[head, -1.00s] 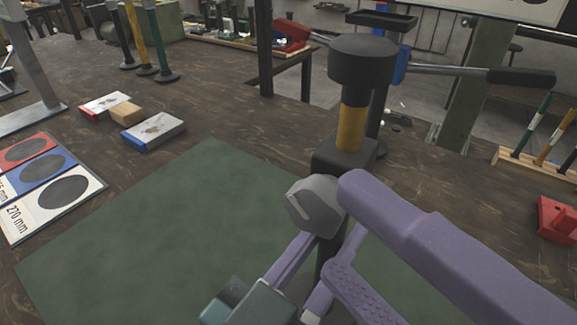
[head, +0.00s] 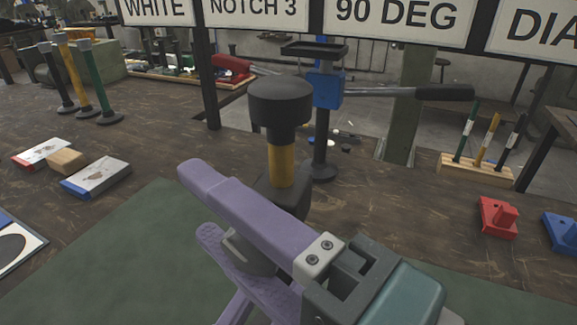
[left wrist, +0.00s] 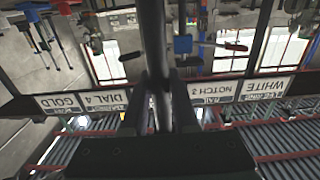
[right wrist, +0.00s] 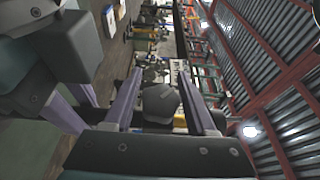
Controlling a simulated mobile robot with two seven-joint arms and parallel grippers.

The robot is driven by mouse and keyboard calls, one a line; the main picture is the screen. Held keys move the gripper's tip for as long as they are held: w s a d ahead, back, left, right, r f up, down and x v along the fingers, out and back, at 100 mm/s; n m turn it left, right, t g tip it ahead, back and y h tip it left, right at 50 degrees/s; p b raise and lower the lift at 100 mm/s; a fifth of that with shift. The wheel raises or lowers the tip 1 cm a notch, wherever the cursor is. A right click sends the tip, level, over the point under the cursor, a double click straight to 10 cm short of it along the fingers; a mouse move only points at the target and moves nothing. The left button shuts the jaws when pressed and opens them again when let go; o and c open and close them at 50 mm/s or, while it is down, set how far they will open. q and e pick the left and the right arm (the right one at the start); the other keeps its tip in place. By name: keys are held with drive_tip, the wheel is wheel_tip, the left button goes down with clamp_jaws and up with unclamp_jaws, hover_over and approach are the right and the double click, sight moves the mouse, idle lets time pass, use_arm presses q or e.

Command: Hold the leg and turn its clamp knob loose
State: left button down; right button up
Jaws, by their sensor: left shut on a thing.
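The upright leg has a wide black foot (head: 281,101) on top, a yellow section (head: 281,163) and a black clamp block (head: 281,196). The grey clamp knob (head: 250,252) shows partly between the purple fingers of my right gripper (head: 190,205). In the right wrist view the knob (right wrist: 160,103) looks dark and sits between the spread fingers; I cannot tell whether they touch it. My left gripper (left wrist: 168,100) is shut on the dark tube of the leg (left wrist: 153,40) in the left wrist view. The lower leg is hidden behind my right gripper in the head view.
A blue press (head: 326,88) with a long lever stands just behind the leg. A red fixture (head: 498,216) and a rack (head: 475,170) are at right. Boxes (head: 97,180) and standing legs (head: 85,85) are at left. The green mat (head: 130,235) is mostly clear.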

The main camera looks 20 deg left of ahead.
clamp_jaws()
drive_tip(key=shift+s+a+h, duration=0.1)
drive_tip(key=shift+a+h, duration=0.05)
drive_tip(key=shift+h, duration=0.25)
drive_tip(key=shift+d+f+n+g+h, duration=0.1)
drive_tip(key=shift+f+n+g+h, duration=0.15)
drive_tip(key=shift+h, duration=0.5)
drive_tip(key=shift+d+f+n+g+h, duration=0.15)
drive_tip(key=shift+n+g+h, duration=0.2)
drive_tip(key=shift+h, duration=0.35)
drive_tip(key=shift+f+n+g+h, duration=0.2)
drive_tip(key=shift+n+h, duration=0.1)
drive_tip(key=shift+h, duration=0.45)
drive_tip(key=shift+o, duration=1.9)
unclamp_jaws()
drive_tip(key=shift+d, duration=0.1)
